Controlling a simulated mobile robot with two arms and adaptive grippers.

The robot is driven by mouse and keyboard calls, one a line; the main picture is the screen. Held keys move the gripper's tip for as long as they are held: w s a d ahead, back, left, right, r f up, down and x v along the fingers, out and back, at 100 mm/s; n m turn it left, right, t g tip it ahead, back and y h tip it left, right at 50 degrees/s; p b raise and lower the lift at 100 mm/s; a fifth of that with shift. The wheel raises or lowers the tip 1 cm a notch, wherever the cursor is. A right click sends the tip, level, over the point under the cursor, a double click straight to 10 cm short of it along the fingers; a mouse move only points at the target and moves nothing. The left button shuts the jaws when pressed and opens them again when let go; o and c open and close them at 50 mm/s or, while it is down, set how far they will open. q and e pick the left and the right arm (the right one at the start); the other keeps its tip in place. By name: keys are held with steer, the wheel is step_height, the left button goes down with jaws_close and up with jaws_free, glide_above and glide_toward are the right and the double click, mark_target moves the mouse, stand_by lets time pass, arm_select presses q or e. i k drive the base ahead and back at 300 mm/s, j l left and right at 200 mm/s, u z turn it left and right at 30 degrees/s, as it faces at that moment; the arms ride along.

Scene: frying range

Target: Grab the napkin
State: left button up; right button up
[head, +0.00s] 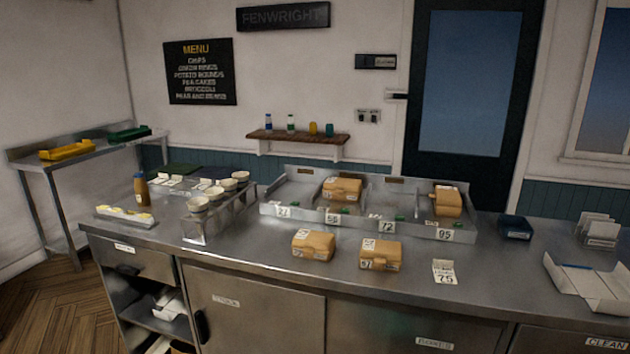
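No napkin can be told for certain. A rack of upright white sheets or cards (601,231), possibly napkins, stands at the right end of the steel counter. In front of it lies an open, folded white paper-like piece (590,284) with a thin blue item on it. White, crumpled-looking material (172,302) lies on the open shelf below the counter's left end; it is too small to identify. Neither of my grippers is in view.
The steel counter (265,248) holds a divided tray (375,228) with brown boxes, two more brown boxes (313,245) (380,254) in front, a card (444,272) marked 75, a dark blue tub (515,227) and a cup rack (197,226). Its front strip is partly clear.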

mark_target(597, 230)
steer(key=z, duration=1.5)
steer(key=i+l+u, duration=0.15)
steer(key=i, duration=0.3)
steer(key=i+l+u, duration=0.1)
steer(key=i+l, duration=0.25)
steer(key=i, duration=0.1)
